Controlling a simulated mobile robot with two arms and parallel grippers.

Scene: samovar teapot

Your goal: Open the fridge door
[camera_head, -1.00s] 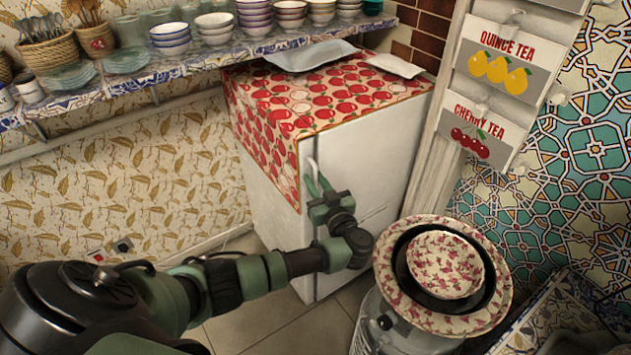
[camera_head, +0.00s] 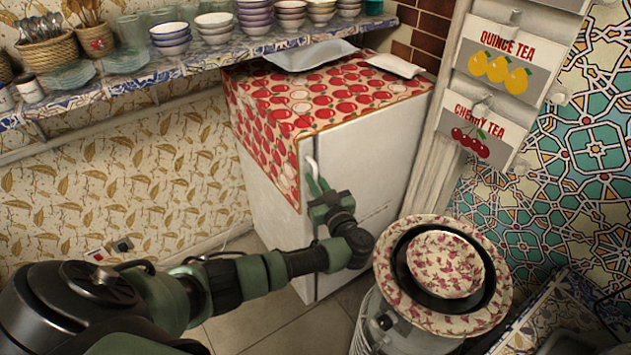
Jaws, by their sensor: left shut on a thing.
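The white fridge (camera_head: 378,165) stands in the corner with a red patterned cloth (camera_head: 300,100) over its top. Its door is closed, as far as I can see. A white handle (camera_head: 312,165) runs up the left edge of the door front. My left gripper (camera_head: 315,186) is at this handle, shut on it; the fingers partly hide the handle's lower part. My left arm reaches in from the lower left and hides part of the fridge's lower front. My right gripper is not in view.
A stand with stacked patterned plates and a bowl (camera_head: 445,264) is close to the right of my left wrist, in front of the fridge. A shelf (camera_head: 190,68) with bowls runs along the wall above left. Tiled floor (camera_head: 260,325) shows below my arm.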

